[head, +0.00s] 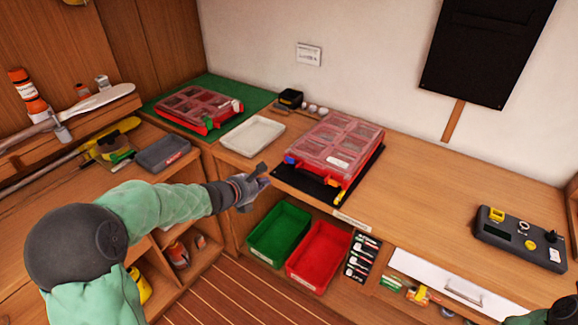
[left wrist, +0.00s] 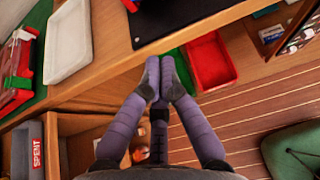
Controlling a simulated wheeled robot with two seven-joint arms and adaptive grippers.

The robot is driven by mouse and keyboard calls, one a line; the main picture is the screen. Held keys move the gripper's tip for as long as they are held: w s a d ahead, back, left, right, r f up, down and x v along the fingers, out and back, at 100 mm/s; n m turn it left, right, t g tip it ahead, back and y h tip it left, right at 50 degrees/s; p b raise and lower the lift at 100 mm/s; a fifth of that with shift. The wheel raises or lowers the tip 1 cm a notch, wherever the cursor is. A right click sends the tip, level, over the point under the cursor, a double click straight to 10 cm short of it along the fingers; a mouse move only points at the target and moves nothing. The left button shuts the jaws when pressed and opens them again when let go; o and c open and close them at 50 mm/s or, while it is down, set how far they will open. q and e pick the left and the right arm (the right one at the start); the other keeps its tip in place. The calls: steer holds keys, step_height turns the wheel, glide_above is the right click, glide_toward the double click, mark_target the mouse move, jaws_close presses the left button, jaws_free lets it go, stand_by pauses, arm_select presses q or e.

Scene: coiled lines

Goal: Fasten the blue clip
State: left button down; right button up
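A red case with a clear compartmented lid (head: 338,143) lies shut on a black mat (head: 301,186) on the bench. The blue clip (head: 290,160) is at the left end of its front side; whether it is fastened is too small to tell. A yellow clip (head: 338,182) is at the right end of the front. My left gripper (head: 264,175) is in front of the bench edge, left of and below the blue clip, apart from the case. In the left wrist view its fingertips (left wrist: 160,68) meet with nothing between them. My right gripper is out of view.
A white tray (head: 253,136) stands left of the case, and another red case (head: 198,106) lies on a green mat behind it. Green (head: 279,232) and red (head: 319,254) bins sit below the bench edge. The bench right of the case is clear up to a grey device (head: 520,240).

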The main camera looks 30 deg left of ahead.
mark_target(292, 161)
arm_select(q)
steer(key=shift+f, duration=0.1)
steer(key=b+x, duration=0.3)
steer(key=x, duration=0.6)
steer(key=shift+w+f, duration=0.1)
steer(key=shift+f, duration=0.05)
steer(key=w+r, duration=0.2)
steer(key=shift+w+d+p, duration=0.2)
steer(key=shift+w+p, duration=0.1)
steer(key=shift+p, duration=0.05)
steer(key=shift+w+r, duration=0.4)
